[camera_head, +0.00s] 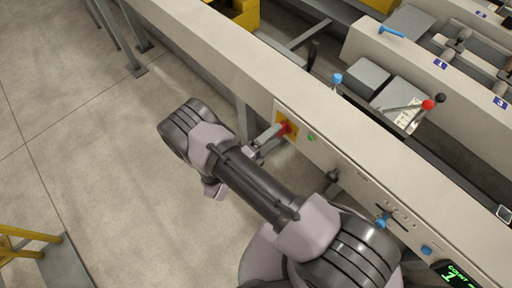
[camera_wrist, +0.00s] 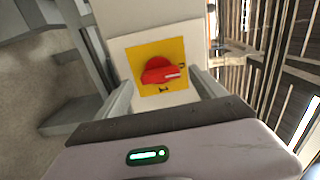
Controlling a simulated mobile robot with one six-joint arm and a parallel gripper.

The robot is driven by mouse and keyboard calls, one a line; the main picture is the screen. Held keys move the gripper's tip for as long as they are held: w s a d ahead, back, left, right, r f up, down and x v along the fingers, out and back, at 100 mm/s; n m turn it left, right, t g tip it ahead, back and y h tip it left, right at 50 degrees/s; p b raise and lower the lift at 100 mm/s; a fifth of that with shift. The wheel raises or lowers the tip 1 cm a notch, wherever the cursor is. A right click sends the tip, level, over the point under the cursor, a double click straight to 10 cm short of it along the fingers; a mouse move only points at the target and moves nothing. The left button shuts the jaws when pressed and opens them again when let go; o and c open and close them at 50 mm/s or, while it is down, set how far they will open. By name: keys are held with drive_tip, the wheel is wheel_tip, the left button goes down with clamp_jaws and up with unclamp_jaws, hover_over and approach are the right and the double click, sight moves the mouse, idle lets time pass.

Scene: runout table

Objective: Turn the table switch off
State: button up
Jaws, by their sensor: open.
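The table switch is a red rotary knob (camera_wrist: 158,71) on a yellow square plate, fixed to a pale panel. In the wrist view the knob lies between the two fingers of my gripper (camera_wrist: 160,90), which are apart with a gap on each side of it. A white mark shows on the right part of the knob. In the head view the red knob (camera_head: 285,127) is partly hidden by my gripper (camera_head: 270,135), which is right at the panel. I cannot tell whether the fingers touch the plate.
A green button (camera_head: 311,137) sits just right of the switch. A dark knob (camera_head: 333,176), a blue handle (camera_head: 381,222) and a green-lit display (camera_head: 458,273) are farther along the panel.

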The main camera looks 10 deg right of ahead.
drive_tip(key=p+v, duration=0.2)
drive_tip(key=v, duration=1.3)
drive_tip(key=shift+r, duration=0.1)
drive_tip(key=d+r+m+g+y, duration=0.4)
drive_tip(key=r+m+g, duration=0.2)
drive_tip(key=r+m, duration=0.65)
drive_tip(key=d+r+m+g+y, duration=0.35)
drive_tip(key=r+m+g, duration=0.25)
drive_tip(key=r+m, duration=0.6)
drive_tip(key=s+d+r+m+t+y, duration=0.1)
drive_tip(key=s+r+m+t+y, duration=0.2)
drive_tip(key=r+m, duration=0.4)
drive_tip(key=s+d+r+m+t+y, duration=0.2)
drive_tip(key=s+r+m+t+y, duration=0.2)
drive_tip(key=m, duration=1.2)
wheel_tip(320, 180, up, 3)
drive_tip(key=shift+s+r+y, duration=0.1)
drive_tip(key=shift+s+y, duration=0.8)
drive_tip(key=shift+y, duration=0.15)
